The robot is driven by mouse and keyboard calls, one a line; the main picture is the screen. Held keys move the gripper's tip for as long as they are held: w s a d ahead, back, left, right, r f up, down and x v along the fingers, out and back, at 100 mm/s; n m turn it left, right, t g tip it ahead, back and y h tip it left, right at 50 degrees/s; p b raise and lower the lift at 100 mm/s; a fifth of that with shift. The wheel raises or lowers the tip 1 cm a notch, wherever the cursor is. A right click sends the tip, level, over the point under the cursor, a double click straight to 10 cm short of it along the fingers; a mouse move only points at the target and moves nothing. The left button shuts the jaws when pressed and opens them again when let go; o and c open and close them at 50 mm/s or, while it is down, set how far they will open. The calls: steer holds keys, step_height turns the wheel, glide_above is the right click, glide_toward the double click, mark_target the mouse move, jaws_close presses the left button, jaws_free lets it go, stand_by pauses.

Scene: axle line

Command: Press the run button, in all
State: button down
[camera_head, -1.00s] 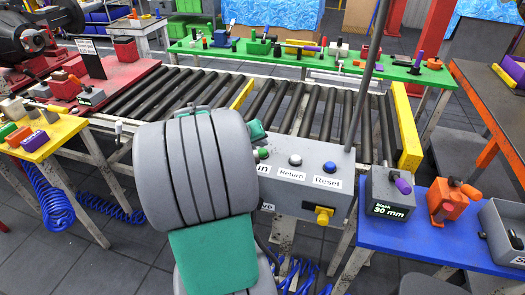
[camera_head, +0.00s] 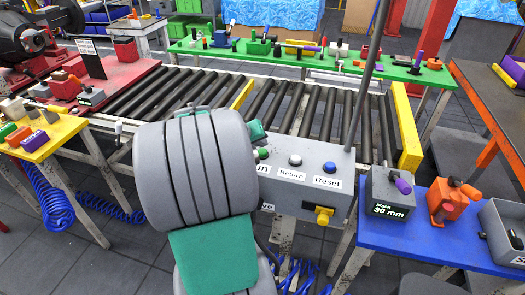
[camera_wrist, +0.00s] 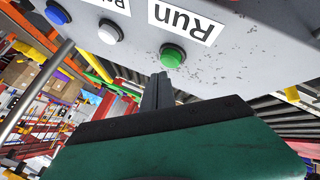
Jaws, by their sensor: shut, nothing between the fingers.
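The run button is a green dome (camera_wrist: 172,55) beside the "Run" label on a grey control box (camera_wrist: 245,60) in the wrist view. In the head view the green button (camera_head: 263,153) shows just right of my arm, and its label is partly covered. My gripper (camera_wrist: 161,78) is shut and empty, its narrow dark fingertips close by the green button. I cannot tell whether they touch it. In the head view my arm hides the fingers. A white Return button (camera_head: 295,160) and a blue Reset button (camera_head: 330,167) sit to the right of the green one.
A yellow knob (camera_head: 323,215) is on the box front, and a thin pole (camera_head: 368,70) rises behind the box. The roller conveyor (camera_head: 285,105) runs behind. A blue table (camera_head: 425,235) with fixtures stands at right, a yellow table (camera_head: 50,142) at left.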

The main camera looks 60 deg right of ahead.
steer(key=shift+f, duration=0.1)
steer(key=shift+f+b, duration=0.3)
steer(key=shift+b, duration=0.1)
